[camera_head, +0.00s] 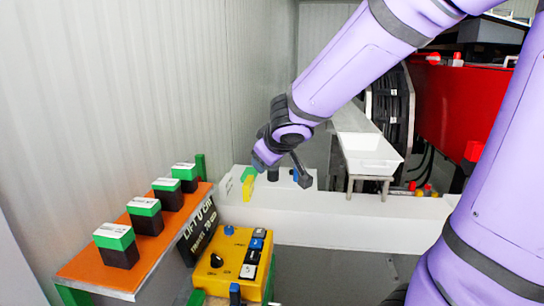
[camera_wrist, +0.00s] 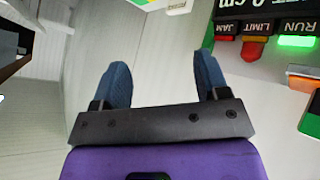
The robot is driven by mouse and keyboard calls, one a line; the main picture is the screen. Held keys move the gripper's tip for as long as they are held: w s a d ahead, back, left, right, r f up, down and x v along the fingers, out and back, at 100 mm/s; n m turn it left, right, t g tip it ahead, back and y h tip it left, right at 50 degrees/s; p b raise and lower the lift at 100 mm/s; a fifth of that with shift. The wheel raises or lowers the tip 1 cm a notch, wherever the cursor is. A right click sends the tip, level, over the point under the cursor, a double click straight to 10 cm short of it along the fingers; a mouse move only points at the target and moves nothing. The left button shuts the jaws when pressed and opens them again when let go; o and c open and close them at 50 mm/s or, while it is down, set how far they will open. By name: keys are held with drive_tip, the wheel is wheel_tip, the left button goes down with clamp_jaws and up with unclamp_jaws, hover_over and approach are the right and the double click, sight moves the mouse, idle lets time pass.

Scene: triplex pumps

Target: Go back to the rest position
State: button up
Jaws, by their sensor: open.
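My gripper (camera_head: 282,172) hangs at the end of my purple arm in the head view, in front of the white ledge in the middle of the picture. In the wrist view my gripper (camera_wrist: 162,82) shows two dark blue fingers set well apart, with nothing between them. The gripper is open and empty. In the head view the fingers are small and partly hidden by the wrist.
An orange shelf (camera_head: 82,265) with several green-and-black blocks stands at left. A yellow control box (camera_head: 222,279) with knobs sits beside it. A white ledge (camera_head: 335,213) and white tray (camera_head: 370,146) lie behind. Red machinery (camera_head: 440,105) is at right. A lit panel (camera_wrist: 265,28) shows in the wrist view.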

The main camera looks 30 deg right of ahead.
drive_tip(key=shift+s+r, duration=0.1)
idle(0.5)
drive_tip(key=s+a+r+m+g+y, duration=0.1)
drive_tip(key=s+a+r+g, duration=0.1)
drive_tip(key=s, duration=0.8)
drive_tip(key=s+a+r+m+g+y, duration=0.1)
drive_tip(key=s+a+r+m, duration=0.1)
drive_tip(key=s, duration=0.9)
drive_tip(key=shift+s+a+r+g+y, duration=0.15)
drive_tip(key=shift+s+r+g+y, duration=0.15)
drive_tip(key=shift+r+g, duration=0.1)
